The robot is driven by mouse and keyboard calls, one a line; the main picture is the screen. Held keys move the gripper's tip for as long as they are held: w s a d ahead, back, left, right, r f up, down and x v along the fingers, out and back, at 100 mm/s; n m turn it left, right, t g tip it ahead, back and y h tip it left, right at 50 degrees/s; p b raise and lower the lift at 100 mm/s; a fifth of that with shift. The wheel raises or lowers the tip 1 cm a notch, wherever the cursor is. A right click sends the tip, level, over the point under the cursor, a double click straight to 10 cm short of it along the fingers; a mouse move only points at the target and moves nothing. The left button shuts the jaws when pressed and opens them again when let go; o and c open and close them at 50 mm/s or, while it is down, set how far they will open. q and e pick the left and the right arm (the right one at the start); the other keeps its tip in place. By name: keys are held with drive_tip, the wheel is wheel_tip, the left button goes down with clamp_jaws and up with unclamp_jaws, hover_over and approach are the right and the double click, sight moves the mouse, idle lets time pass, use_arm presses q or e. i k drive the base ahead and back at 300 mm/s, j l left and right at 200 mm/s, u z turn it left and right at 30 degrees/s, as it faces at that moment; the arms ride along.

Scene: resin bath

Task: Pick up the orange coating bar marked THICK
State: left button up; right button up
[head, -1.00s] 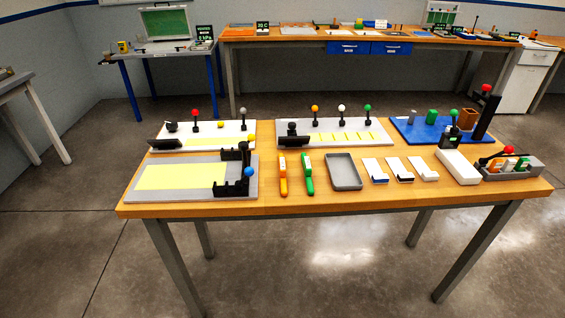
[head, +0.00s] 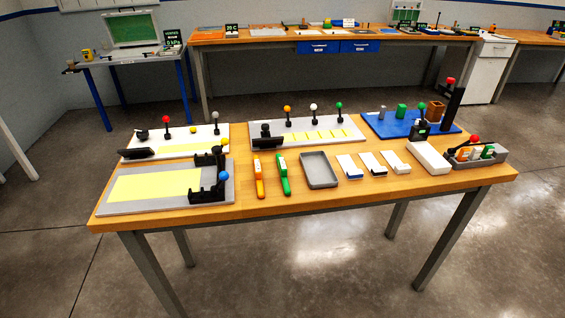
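The orange coating bar (head: 258,177) lies on the wooden table, long side pointing away from me, with a small pale label near its far end. The label is too small to read. A green bar (head: 283,174) of like shape lies just to its right, apart from it. The grey board (head: 106,205) with a yellow sheet is to its left. Neither of my grippers shows in the head view.
A grey tray (head: 319,170) stands right of the bars, then several white blocks and a grey caddy (head: 477,156). Behind are a white board (head: 345,137) with ball-topped posts and a blue board (head: 407,124). Bare wood (head: 300,203) lies in front of the bars.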

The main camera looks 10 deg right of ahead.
sight(256, 161)
drive_tip(key=i+l, duration=0.1)
drive_tip(key=l, duration=1.05)
drive_tip(key=i+l+u, duration=0.15)
drive_tip(key=l, duration=0.95)
